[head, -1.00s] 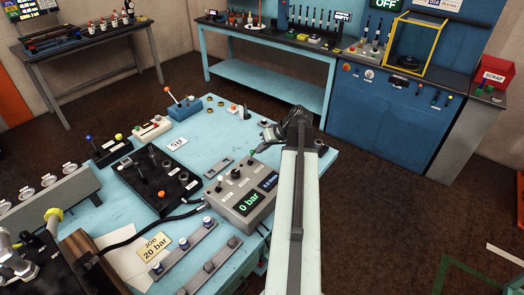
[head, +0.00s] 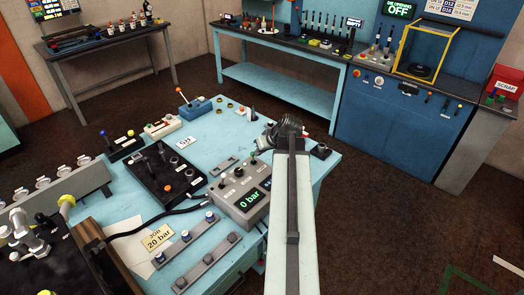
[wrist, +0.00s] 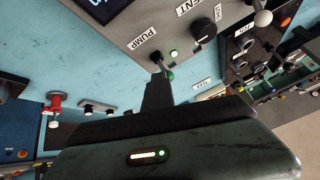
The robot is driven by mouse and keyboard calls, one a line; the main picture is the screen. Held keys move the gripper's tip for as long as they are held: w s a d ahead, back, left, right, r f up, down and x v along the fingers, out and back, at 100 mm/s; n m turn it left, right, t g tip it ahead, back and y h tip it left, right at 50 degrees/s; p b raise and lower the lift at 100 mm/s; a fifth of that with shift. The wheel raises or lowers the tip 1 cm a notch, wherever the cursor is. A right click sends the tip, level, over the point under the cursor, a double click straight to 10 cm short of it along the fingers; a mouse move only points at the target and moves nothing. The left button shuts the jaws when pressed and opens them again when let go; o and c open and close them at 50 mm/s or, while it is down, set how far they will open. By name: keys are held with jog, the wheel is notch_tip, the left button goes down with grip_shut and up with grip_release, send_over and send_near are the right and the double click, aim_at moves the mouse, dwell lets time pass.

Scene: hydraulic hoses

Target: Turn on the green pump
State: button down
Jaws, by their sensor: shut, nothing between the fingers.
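The grey control box (head: 240,192) stands on the light blue bench, and its display reads 0 bar. In the wrist view its face (wrist: 135,30) carries a PUMP label, a black knob (wrist: 203,31) and a small pale-green lamp (wrist: 174,54). My gripper (head: 262,143) is shut and empty at the box's far right side. In the wrist view its dark fingers (wrist: 158,88) reach up to the switch; I cannot tell whether they touch it.
A black lever panel (head: 160,178) stands left of the box, with hoses and a yellow 20 bar card (head: 158,238) in front. A black fitting (head: 320,151) stands on the bench right of my arm. Dark floor is clear beyond the bench.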

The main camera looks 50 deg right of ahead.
jog(key=shift+w+a, duration=0.15)
jog(key=shift+a, duration=0.35)
jog(key=shift+d+r+p, duration=0.1)
jog(key=shift+r+p, duration=0.65)
jog(key=shift+p, duration=0.05)
